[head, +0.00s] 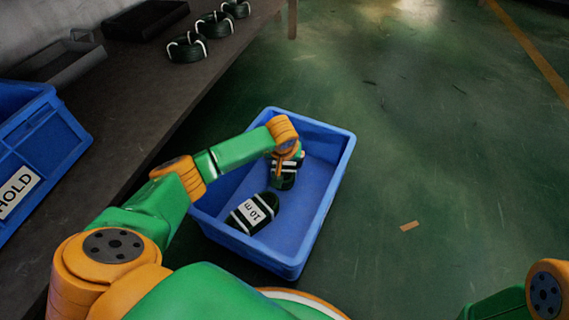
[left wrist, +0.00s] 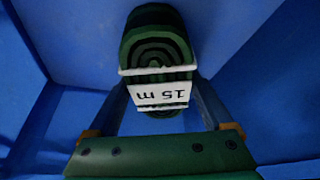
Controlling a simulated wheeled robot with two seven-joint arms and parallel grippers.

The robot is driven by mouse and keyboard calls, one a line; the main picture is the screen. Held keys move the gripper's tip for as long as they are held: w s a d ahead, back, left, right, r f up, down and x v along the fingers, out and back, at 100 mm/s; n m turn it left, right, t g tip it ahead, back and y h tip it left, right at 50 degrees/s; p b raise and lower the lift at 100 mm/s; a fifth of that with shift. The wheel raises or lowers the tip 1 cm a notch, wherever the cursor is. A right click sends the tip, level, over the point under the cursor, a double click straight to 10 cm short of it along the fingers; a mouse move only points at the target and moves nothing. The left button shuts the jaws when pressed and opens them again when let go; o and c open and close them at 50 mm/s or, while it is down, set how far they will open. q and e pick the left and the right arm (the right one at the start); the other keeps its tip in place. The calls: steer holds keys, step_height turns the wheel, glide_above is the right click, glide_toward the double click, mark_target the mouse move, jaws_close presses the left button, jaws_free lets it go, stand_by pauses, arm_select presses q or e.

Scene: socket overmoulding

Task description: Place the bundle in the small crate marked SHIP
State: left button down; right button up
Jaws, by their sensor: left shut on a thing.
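A dark green coiled bundle with a white label reading "15 m" (left wrist: 160,94) is between the fingers of my left gripper (left wrist: 160,84). In the head view this bundle (head: 284,182) hangs under the left gripper (head: 285,160), inside the outline of a small blue crate (head: 318,195). The left gripper is shut on it. The wrist view shows blue crate walls around it; I cannot tell whether it touches the crate floor. No SHIP marking shows on this crate. My right gripper is out of view.
A bundle labelled "10 m" (head: 252,213) lies in the crate's near left part. A blue crate marked HOLD (head: 40,150) stands on the bench (head: 125,105) at left.

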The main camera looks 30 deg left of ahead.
arm_select(q)
jaws_free()
steer(key=shift+f, duration=0.1)
steer(key=p+v, duration=0.4)
steer(key=v, duration=0.1)
steer(key=p+v, duration=0.3)
steer(key=v, duration=0.2)
steer(key=shift+w+a+p, duration=0.1)
steer(key=shift+w+p, duration=0.15)
steer(key=shift+p, duration=0.1)
steer(key=shift+p+v, duration=0.65)
steer(key=shift+v, duration=0.6)
steer(key=shift+s+f, duration=0.1)
steer(key=shift+s, duration=0.05)
steer(key=shift+s, duration=0.1)
